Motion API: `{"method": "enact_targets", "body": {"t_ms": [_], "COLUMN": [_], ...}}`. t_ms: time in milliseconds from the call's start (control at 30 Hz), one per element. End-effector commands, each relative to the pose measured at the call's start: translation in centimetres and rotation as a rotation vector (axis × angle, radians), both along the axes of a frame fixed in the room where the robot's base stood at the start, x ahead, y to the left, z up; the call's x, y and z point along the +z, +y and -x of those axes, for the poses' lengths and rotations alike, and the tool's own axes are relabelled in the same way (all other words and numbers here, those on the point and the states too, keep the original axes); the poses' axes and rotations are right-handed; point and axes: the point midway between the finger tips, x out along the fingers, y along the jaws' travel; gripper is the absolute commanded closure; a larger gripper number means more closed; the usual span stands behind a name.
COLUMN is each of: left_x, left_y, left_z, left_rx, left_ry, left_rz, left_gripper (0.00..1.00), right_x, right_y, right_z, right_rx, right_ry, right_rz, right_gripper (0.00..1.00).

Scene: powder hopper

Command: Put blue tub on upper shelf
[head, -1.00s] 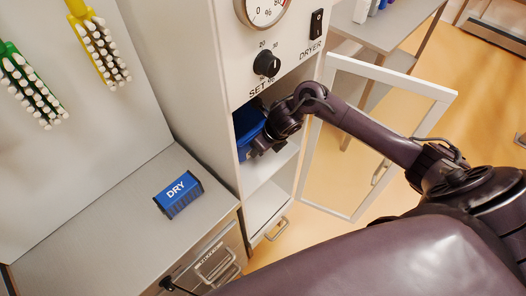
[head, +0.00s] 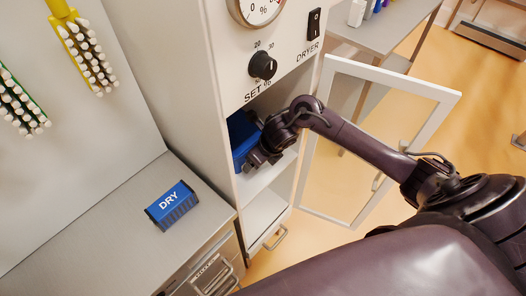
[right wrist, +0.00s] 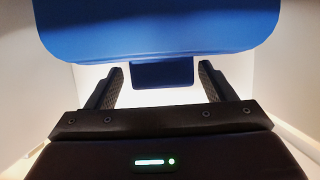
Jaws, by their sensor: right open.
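The blue tub (head: 240,137) is inside the open dryer cabinet, in the space above the upper shelf (head: 262,180); its far side is hidden by the cabinet wall and my gripper. In the right wrist view the tub (right wrist: 160,28) fills the top, with a blue tab (right wrist: 162,73) hanging below its rim. My right gripper (head: 260,155) is at the tub's near side. In the right wrist view my right gripper (right wrist: 160,82) is open, its fingers standing apart on either side of the tab, with gaps on both sides. My left gripper is not in view.
A lower compartment (head: 262,215) is below the shelf. A blue DRY block (head: 172,205) lies on the grey counter (head: 90,235) at left. Brushes (head: 88,55) hang on the wall.

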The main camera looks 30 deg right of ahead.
Motion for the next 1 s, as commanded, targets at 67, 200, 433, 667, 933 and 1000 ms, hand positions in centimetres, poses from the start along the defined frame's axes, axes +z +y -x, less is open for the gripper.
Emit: {"method": "enact_targets", "body": {"t_ms": [67, 200, 433, 667, 933, 1000], "left_x": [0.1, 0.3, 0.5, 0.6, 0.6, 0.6], "left_y": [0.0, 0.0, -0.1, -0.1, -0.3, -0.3], "left_z": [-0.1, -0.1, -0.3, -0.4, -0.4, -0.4], "left_rx": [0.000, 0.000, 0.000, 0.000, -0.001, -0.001], "left_ry": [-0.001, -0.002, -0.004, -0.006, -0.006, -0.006], "left_rz": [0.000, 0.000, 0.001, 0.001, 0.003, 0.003], "left_gripper": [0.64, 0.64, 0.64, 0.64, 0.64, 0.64], "right_x": [1.3, 4.0, 8.2, 10.3, 10.4, 10.4], "right_y": [-0.3, -0.6, -1.3, -1.5, -1.5, -1.5], "right_z": [0.3, 1.4, 3.1, 4.0, 4.1, 4.1], "right_rx": [0.002, 0.002, 0.001, 0.000, -0.001, -0.001], "right_ry": [-0.005, -0.006, -0.004, -0.001, 0.001, 0.001], "right_rz": [0.002, 0.003, 0.005, 0.002, 0.001, 0.001], "right_gripper": [0.24, 0.24, 0.24, 0.24, 0.24, 0.24]}}
